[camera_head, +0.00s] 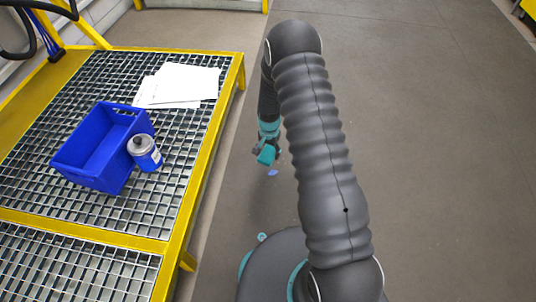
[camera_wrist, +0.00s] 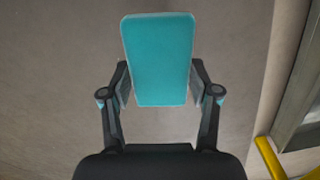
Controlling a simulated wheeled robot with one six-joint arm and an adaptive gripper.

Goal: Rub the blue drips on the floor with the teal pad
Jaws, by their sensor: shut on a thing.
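The teal pad (camera_wrist: 158,60) is a flat block with rounded corners. In the wrist view it sits between the fingers of my gripper (camera_wrist: 160,92), which is shut on its sides. In the head view my gripper (camera_head: 267,153) hangs low over the floor, to the right of the yellow-edged platform, and part of it is hidden by my arm. A small blue drip (camera_head: 273,173) lies on the grey floor just below and right of the gripper. No blue shows on the floor in the wrist view. Whether the pad touches the floor I cannot tell.
A yellow-framed grating platform (camera_head: 215,120) stands at the left. On it are a blue crate (camera_head: 75,155), a blue-and-grey can (camera_head: 145,153) and white paper sheets (camera_head: 185,82). Open grey floor (camera_head: 440,130) extends at the right. A yellow rail (camera_wrist: 268,155) shows in the wrist view.

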